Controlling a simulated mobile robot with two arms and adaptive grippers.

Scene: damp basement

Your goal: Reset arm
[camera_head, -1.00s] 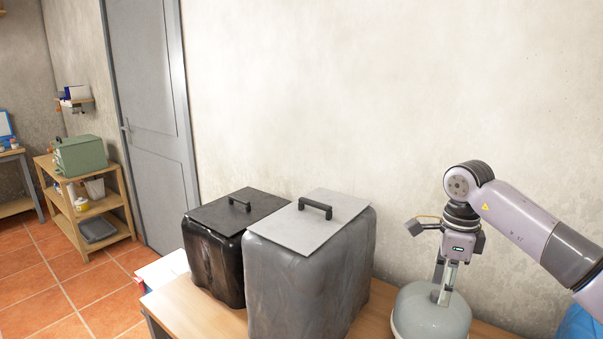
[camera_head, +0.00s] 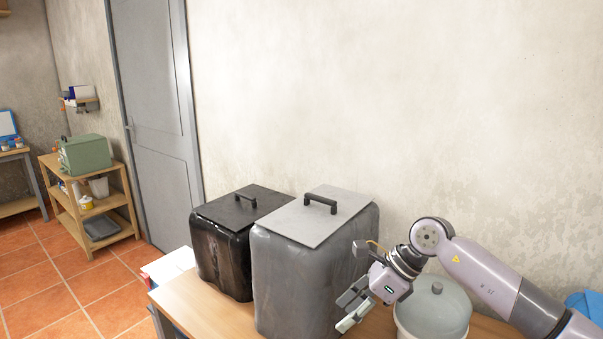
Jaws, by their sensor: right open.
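My right gripper (camera_head: 348,312) is open and empty, with its fingers pointing down and left. It is in front of the right side of the grey lidded bin, close to it; I cannot tell whether they touch. My right arm comes in from the right edge. A round pot with a grey-green lid (camera_head: 436,302) stands on the table to the right of the gripper, partly hidden by my wrist. My left gripper is out of view.
The grey bin (camera_head: 300,275) and a black lidded bin (camera_head: 222,262) stand side by side on the wooden table (camera_head: 190,303). A blue object (camera_head: 585,303) is at the right edge. A shelf unit (camera_head: 128,205) stands by the grey door (camera_head: 160,130). Tiled floor is open at left.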

